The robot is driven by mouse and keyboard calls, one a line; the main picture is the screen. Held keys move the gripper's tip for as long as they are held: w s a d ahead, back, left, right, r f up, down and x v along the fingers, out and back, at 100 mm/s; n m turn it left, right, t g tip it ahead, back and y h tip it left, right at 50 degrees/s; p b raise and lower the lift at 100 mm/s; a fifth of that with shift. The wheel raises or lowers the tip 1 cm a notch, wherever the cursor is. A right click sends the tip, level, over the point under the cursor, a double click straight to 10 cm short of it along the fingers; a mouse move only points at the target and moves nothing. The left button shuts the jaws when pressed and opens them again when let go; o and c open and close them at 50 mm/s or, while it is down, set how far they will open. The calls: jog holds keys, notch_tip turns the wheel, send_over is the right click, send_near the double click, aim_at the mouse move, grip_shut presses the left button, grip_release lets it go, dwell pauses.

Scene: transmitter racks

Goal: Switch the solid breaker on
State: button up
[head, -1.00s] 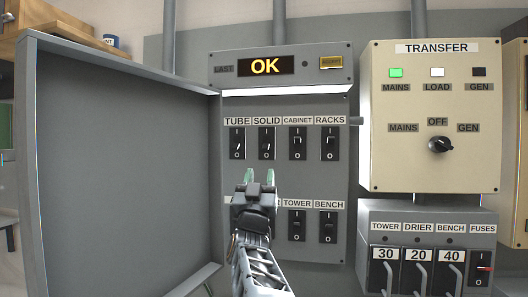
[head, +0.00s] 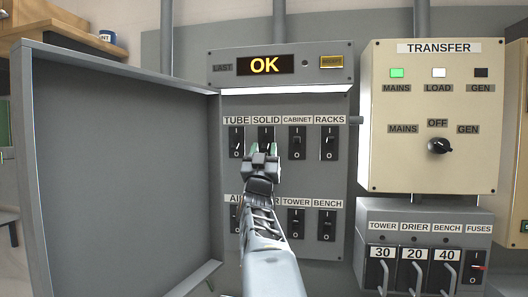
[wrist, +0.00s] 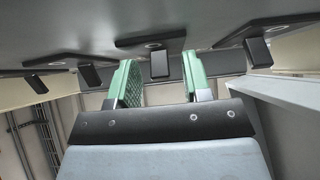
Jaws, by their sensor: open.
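The solid breaker (head: 266,134) is a black switch under the SOLID label (head: 266,120), second from left in the upper row of the grey panel. My gripper (head: 265,150) is in front of it and hides its lower part. In the wrist view my gripper (wrist: 163,80) has its two green fingertips apart. A dark breaker lever (wrist: 159,64) shows between them, with space on both sides. It matches the solid breaker by its place in the row. Whether the fingers touch it, and its on or off position, I cannot tell.
The tube breaker (head: 237,142) is close on the left, the cabinet breaker (head: 297,142) on the right. The open panel door (head: 125,165) stands to the left. A lower breaker row is partly behind my arm. The display (head: 265,65) reads OK.

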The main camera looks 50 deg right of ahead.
aim_at(266, 140)
grip_shut()
jog(key=p, duration=0.2)
jog(key=r+g+y+p, duration=0.1)
jog(key=p, duration=0.1)
jog(key=shift+s+a+r+y, duration=0.1)
jog(key=shift+a+r+y, duration=0.1)
jog(key=shift+y, duration=0.1)
jog(key=y+p, duration=0.1)
jog(key=p, duration=0.2)
jog(key=shift+r+g, duration=0.4)
jog(key=g+y+p, duration=0.1)
jog(key=p, duration=0.5)
jog(key=r+g+y+p, duration=0.1)
jog(key=y+p, duration=0.1)
jog(key=p, duration=0.4)
jog(key=shift+a+r, duration=0.1)
jog(key=shift+r, duration=0.2)
jog(key=g+y+p, duration=0.1)
jog(key=p, duration=0.5)
jog(key=shift+y, duration=0.4)
jog(key=y+p, duration=0.1)
jog(key=p, duration=0.1)
jog(key=shift+g+p, duration=0.35)
jog(key=shift+g, duration=0.05)
jog(key=shift+g+y+p, duration=0.3)
jog(key=shift+y+p, duration=0.1)
jog(key=shift+y, duration=0.2)
